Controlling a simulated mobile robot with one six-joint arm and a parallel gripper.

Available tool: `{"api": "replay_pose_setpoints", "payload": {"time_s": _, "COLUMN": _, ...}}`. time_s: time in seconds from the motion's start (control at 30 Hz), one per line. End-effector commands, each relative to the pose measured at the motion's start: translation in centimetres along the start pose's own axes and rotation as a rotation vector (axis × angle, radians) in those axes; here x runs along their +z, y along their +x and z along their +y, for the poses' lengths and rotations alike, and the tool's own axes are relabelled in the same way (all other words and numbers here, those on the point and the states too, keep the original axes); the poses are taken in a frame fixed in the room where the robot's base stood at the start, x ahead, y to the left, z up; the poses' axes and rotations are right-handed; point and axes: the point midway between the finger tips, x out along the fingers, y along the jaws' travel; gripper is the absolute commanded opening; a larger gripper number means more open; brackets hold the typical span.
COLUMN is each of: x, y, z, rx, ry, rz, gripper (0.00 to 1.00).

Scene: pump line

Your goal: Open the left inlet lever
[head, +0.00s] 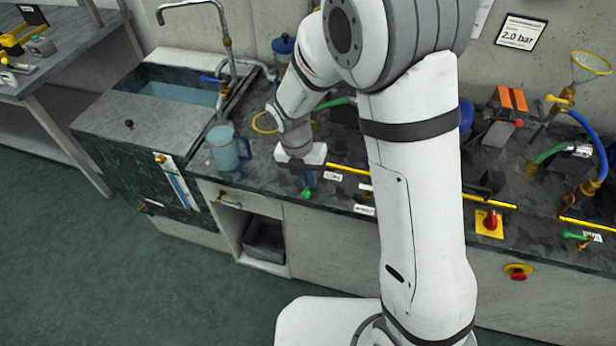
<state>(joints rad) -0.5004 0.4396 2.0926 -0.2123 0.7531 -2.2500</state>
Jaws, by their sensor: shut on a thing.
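A green lever (308,192) sits at the front edge of the dark counter, left of the middle, beside a small white label (333,175). I take it for the left inlet lever. My gripper (306,181) points down over it and is shut on it. The lever's upper part and its valve are mostly hidden by my gripper, so its exact angle is hard to tell. A second green lever (574,235) is at the counter's front edge far right.
A blue jug (226,150) stands left of my gripper near the sink (178,92). A yellow rail (346,169) runs right from it. A red-and-yellow switch (489,222) and red emergency button (518,271) are at right. My arm hides the counter's middle.

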Motion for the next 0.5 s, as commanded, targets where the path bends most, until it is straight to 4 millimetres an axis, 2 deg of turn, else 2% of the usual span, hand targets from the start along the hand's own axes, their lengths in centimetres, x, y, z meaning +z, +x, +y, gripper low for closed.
{"api": "replay_pose_setpoints", "payload": {"time_s": 0.07, "x": 0.22, "y": 0.02, "z": -0.12, "rx": -0.003, "ry": -0.004, "rz": -0.005, "gripper": 0.0}}
{"api": "replay_pose_setpoints", "payload": {"time_s": 0.1, "x": 0.21, "y": 0.01, "z": -0.09, "rx": -0.003, "ry": -0.005, "rz": -0.005, "gripper": 0.12}}
{"api": "replay_pose_setpoints", "payload": {"time_s": 0.33, "x": 0.02, "y": -0.05, "z": 0.13, "rx": -0.002, "ry": -0.007, "rz": -0.005, "gripper": 0.31}}
{"api": "replay_pose_setpoints", "payload": {"time_s": 0.5, "x": -0.05, "y": -0.08, "z": 0.2, "rx": -0.001, "ry": -0.007, "rz": -0.004, "gripper": 0.31}}
